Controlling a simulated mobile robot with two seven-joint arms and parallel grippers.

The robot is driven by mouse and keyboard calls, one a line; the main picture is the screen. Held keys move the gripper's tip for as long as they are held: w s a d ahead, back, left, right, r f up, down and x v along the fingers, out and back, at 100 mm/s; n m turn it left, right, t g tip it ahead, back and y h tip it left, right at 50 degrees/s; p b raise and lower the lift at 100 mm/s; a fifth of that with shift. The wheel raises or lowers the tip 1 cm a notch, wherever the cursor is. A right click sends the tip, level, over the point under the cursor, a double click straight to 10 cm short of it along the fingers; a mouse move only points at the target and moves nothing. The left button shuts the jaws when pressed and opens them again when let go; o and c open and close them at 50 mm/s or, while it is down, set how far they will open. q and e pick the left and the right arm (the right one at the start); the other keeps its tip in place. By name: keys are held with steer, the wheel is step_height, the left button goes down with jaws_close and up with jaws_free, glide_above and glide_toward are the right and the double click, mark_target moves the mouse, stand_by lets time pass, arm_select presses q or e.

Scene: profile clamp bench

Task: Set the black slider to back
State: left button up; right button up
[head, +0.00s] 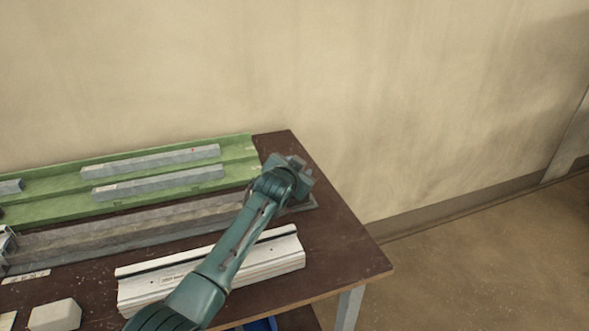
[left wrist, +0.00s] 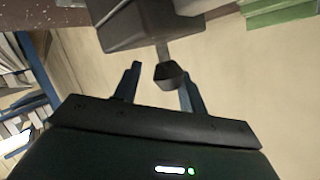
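In the left wrist view, a dark block (left wrist: 140,25) shows at the top, with a short stem and a black knob (left wrist: 171,76) pointing toward the camera. I take these for the black slider and its handle. My left gripper (left wrist: 160,80) is open, its two blue-grey fingers on either side of the knob, with gaps visible between. In the head view my arm reaches to the right end of a long grey rail (head: 130,232), where a grey fitting (head: 302,172) is partly hidden behind my wrist. The slider cannot be made out there. My right gripper is not in view.
A green tray (head: 60,208) with grey bars (head: 150,160) lies along the back of the brown table (head: 345,255). A white profile (head: 150,290) lies under my arm. A pale block (head: 56,315) is at front left. The table's right end is clear.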

arm_select(q)
steer(key=shift+o, duration=0.6)
steer(key=shift+a, duration=0.15)
step_height(320, 180, up, 10)
